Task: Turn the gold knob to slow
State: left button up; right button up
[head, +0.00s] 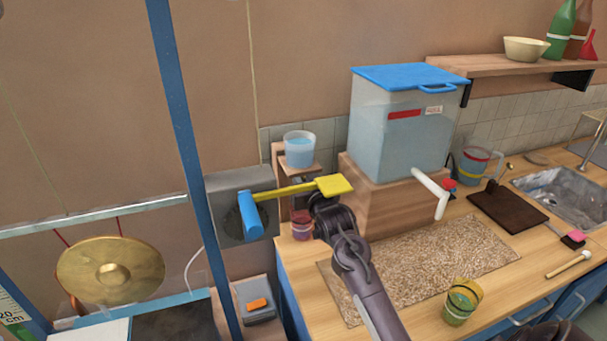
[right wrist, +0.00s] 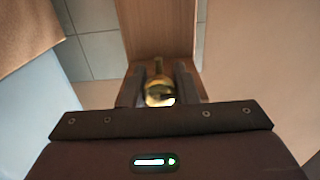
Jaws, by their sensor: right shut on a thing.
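The gold knob (right wrist: 158,93) shows in the right wrist view, between the two dark fingers of my right gripper (right wrist: 158,82), which is shut on it. Behind the knob is an upright wooden surface (right wrist: 158,30). In the head view my right gripper (head: 320,203) is beside the small wooden stand left of the water tank, just below a yellow paddle (head: 335,185). The knob is hidden there by the gripper, and I see no "slow" mark. My left gripper is not in view.
The water tank (head: 405,130) stands on a wooden block, its white spout (head: 430,180) to the right. A cup (head: 299,148) of water sits on the stand. A blue hammer arm (head: 250,215), brass gong (head: 110,270) and blue post (head: 185,120) are left. A yellow-green cup (head: 462,302) stands in front.

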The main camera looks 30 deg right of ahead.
jog(key=o, duration=1)
jog(key=shift+c, duration=0.2)
jog(key=shift+s+f, duration=0.1)
jog(key=shift+s, duration=0.25)
jog(key=b+v, duration=0.2)
jog(key=v, duration=0.5)
